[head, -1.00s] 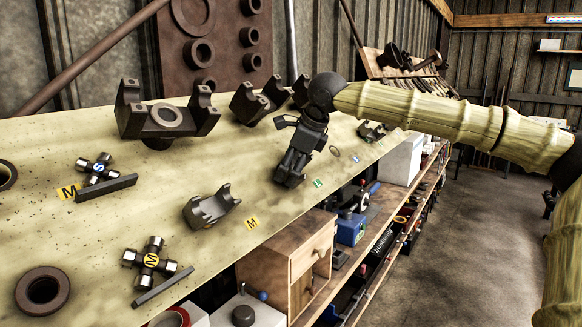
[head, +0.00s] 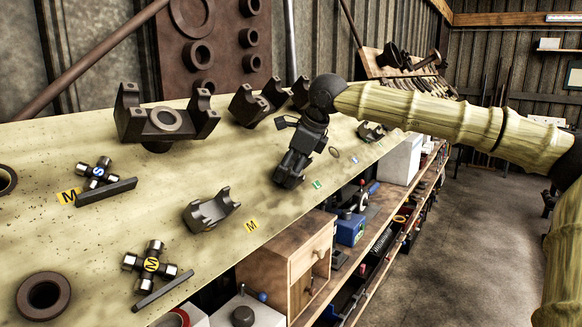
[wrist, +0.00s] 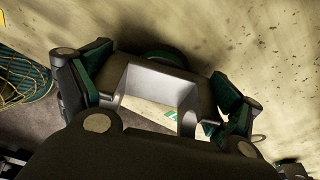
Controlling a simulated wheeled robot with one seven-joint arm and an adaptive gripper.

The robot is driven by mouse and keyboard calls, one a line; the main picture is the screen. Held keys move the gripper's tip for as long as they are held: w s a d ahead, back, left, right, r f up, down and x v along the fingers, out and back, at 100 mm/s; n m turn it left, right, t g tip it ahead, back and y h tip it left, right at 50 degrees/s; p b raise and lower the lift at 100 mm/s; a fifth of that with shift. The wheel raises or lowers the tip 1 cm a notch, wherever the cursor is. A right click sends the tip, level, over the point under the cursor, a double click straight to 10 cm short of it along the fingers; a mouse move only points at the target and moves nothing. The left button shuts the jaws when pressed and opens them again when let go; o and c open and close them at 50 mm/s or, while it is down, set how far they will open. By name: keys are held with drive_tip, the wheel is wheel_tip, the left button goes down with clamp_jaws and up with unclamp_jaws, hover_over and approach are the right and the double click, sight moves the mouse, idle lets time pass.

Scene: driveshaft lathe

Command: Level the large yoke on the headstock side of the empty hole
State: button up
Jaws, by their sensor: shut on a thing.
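My gripper (head: 288,180) points down at the bench top, near its front edge. In the wrist view its green-padded fingers (wrist: 165,98) are shut on a dark yoke-like part (wrist: 194,92) with a square gap; the bench shows through the gap. In the head view the gripper mostly hides this part. A large dark yoke (head: 130,120) stands at the back left, arms up, with a ring between them. Another large yoke (head: 248,110) stands right of it, looking tilted. I cannot tell which spot is the empty hole.
On the bench (head: 120,225) are a small yoke (head: 212,212), two joint crosses marked S (head: 97,172) and M (head: 151,265), and a dark ring (head: 43,295). Another small yoke (head: 371,131) lies beyond my gripper. A wooden drawer unit (head: 290,262) stands below the front edge.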

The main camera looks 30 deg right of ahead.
drive_tip(key=m+p, duration=0.1)
drive_tip(key=m, duration=0.2)
drive_tip(key=shift+r+y+p, duration=0.2)
drive_tip(key=shift+y+p, duration=0.1)
drive_tip(key=shift+y, duration=0.1)
drive_tip(key=shift+f+m, duration=0.15)
drive_tip(key=shift+m, duration=0.35)
drive_tip(key=shift+f+g, duration=0.15)
drive_tip(key=shift+g, duration=0.15)
drive_tip(key=o, duration=1.8)
drive_tip(key=shift+a, duration=0.1)
